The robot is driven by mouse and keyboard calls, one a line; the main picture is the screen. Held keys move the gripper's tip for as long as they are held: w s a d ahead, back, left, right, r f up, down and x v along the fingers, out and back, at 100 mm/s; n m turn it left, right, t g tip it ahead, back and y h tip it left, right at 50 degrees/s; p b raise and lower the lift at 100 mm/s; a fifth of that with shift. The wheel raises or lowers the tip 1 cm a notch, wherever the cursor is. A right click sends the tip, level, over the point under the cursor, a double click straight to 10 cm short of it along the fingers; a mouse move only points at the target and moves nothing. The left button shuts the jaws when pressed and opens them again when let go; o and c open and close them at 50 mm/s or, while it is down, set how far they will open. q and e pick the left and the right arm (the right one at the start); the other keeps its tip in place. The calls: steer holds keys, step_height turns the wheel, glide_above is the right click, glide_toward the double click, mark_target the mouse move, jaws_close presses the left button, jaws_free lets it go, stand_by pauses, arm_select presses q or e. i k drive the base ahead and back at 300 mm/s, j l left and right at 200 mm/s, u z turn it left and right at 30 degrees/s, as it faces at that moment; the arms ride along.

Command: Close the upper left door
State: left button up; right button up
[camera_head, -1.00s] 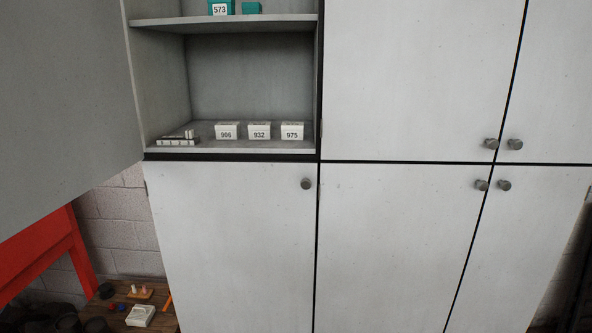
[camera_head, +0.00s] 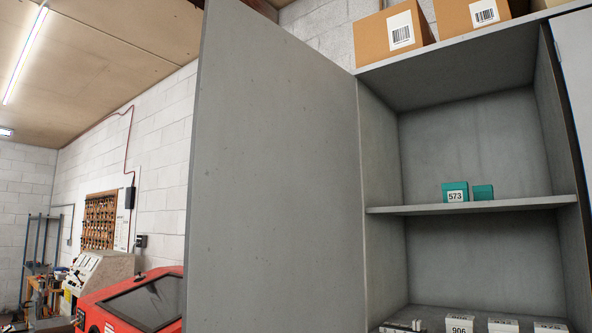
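The upper left door (camera_head: 275,170) is a tall flat grey panel standing wide open on the left side of the cabinet. I see its inner face; no knob shows on it. Its hinge edge meets the left wall of the open upper left compartment (camera_head: 480,130), and its free edge points toward me. Neither of my grippers is in view.
On the compartment's shelf (camera_head: 500,205) sit two teal boxes (camera_head: 456,192), one labelled 573. White boxes (camera_head: 460,324) stand on its floor. Cardboard boxes (camera_head: 402,35) rest on top of the cabinet. A red machine (camera_head: 135,302) stands left of the door.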

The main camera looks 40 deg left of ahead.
mark_target(274, 239)
steer(key=j+z, duration=0.15)
steer(key=j, duration=0.9)
steer(key=j+z, duration=0.2)
steer(key=j, duration=0.9)
steer(key=j+z, duration=0.15)
steer(key=j, duration=0.9)
